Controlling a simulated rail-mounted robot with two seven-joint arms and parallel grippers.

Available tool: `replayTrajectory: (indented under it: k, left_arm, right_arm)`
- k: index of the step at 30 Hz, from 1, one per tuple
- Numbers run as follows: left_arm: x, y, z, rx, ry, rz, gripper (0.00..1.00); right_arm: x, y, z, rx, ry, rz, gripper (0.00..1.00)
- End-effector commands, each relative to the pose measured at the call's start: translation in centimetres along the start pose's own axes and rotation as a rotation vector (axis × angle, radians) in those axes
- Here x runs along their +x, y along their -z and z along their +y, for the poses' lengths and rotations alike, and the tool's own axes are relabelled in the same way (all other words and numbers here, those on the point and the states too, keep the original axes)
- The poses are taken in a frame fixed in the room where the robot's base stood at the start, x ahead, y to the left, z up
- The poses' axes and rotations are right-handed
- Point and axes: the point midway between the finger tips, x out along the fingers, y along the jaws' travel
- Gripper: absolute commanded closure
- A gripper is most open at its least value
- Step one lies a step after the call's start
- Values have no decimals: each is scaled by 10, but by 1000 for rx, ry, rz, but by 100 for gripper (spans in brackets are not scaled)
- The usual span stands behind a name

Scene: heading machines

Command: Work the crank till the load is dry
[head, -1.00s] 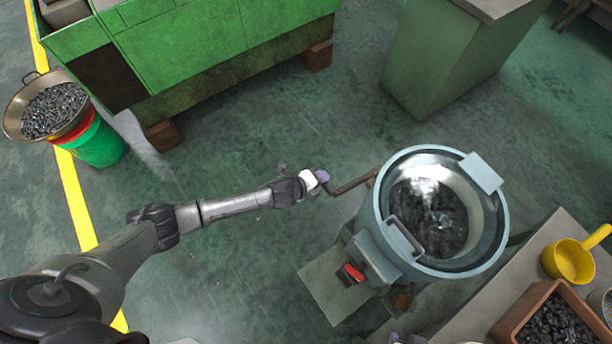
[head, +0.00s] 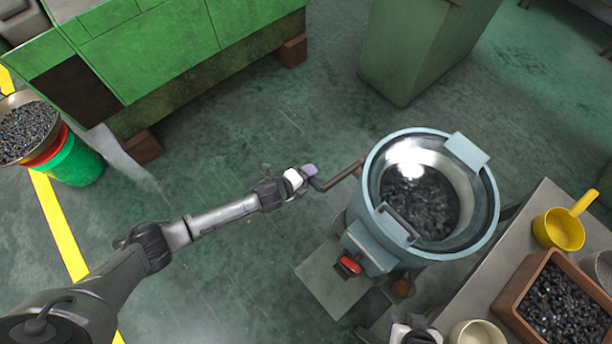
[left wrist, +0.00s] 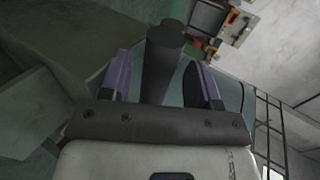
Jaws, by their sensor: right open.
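The pale blue round drum machine (head: 484,228) stands right of centre in the head view. Its open bowl holds a load of dark small metal pieces (head: 418,203). The crank arm (head: 342,176) sticks out from its left side. My left gripper (head: 311,172) is at the crank's outer end. In the left wrist view, the dark crank handle (left wrist: 163,65) stands between its two purple-padded fingers (left wrist: 165,85), with gaps showing on both sides. My right gripper (head: 415,333) shows only partly at the bottom edge of the head view, apart from the machine; its fingertips are unclear.
A bench (head: 478,300) at lower right carries a yellow scoop (head: 558,230), a brown box of metal pieces (head: 509,297) and a pale bowl (head: 477,333). Green cabinets (head: 170,50) stand behind. A pan of pieces (head: 25,130) sits on stacked buckets at left. Open floor lies between.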

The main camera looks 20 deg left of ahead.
Motion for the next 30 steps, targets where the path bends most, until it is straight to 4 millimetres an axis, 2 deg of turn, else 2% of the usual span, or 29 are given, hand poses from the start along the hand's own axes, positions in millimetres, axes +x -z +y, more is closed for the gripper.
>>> replayTrajectory:
  k: [7,11,24,30]
  left_arm:
    - [-2,0,0,0,0,1,43]
    - [-12,0,0,-1,-1,1,43]
    - [-95,0,0,0,-3,1,43]
    - [-123,0,0,0,-2,1,43]
  right_arm:
    - [-1,0,0,0,0,0,50]
    - [-5,2,0,0,0,1,50]
    - [-26,9,2,-3,-2,1,50]
    - [-31,10,2,-4,-3,0,50]
